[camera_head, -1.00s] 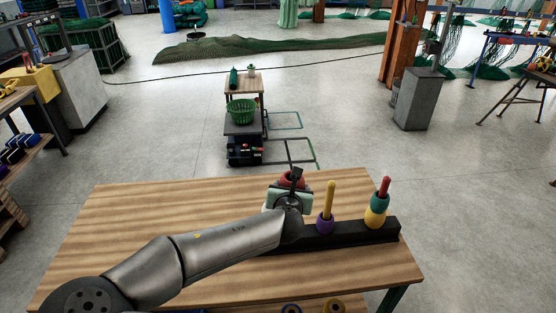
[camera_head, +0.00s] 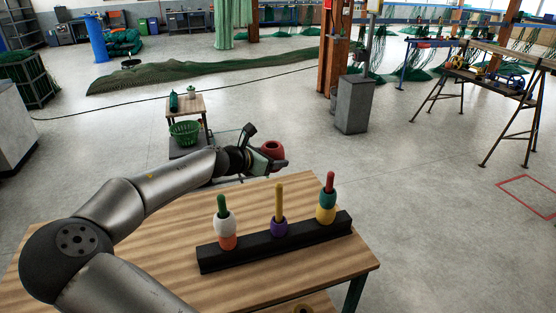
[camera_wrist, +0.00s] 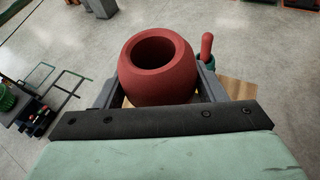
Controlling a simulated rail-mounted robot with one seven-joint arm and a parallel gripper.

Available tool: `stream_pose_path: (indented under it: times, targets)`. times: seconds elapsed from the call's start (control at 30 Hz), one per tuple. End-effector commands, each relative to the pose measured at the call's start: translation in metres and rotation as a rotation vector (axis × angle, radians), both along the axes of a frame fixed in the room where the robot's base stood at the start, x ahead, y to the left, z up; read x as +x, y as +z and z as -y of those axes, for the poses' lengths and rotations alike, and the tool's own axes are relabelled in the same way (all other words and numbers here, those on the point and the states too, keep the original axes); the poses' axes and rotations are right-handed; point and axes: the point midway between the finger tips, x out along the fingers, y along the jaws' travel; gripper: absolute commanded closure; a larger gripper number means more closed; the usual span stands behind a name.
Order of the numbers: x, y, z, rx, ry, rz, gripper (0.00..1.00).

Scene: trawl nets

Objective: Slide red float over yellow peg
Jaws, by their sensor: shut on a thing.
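The red float (camera_head: 272,149) is a rounded ring with an open hole. My gripper (camera_head: 268,158) is shut on it and holds it in the air beyond the far edge of the table. The red float fills the middle of the wrist view (camera_wrist: 158,68), its hole facing up toward the camera, between the two fingers.
On the same base, a green peg (camera_head: 222,204) bears a white and an orange float at left. A red peg (camera_head: 330,181) bears a teal and a yellow float at right. The wooden table (camera_head: 160,250) is clear to the left. A green basket (camera_head: 185,133) stands behind.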

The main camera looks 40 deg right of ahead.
Motion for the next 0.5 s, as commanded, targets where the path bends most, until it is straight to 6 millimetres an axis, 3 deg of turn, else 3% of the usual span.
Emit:
stream_pose_path:
  times: [0.13, 0.5]
  targets:
    - [-0.01, 0.005, 0.017, -0.001, -0.082, 0.001, 0.62]
    - [-0.012, -0.009, 0.018, -0.001, -0.091, -0.002, 0.62]
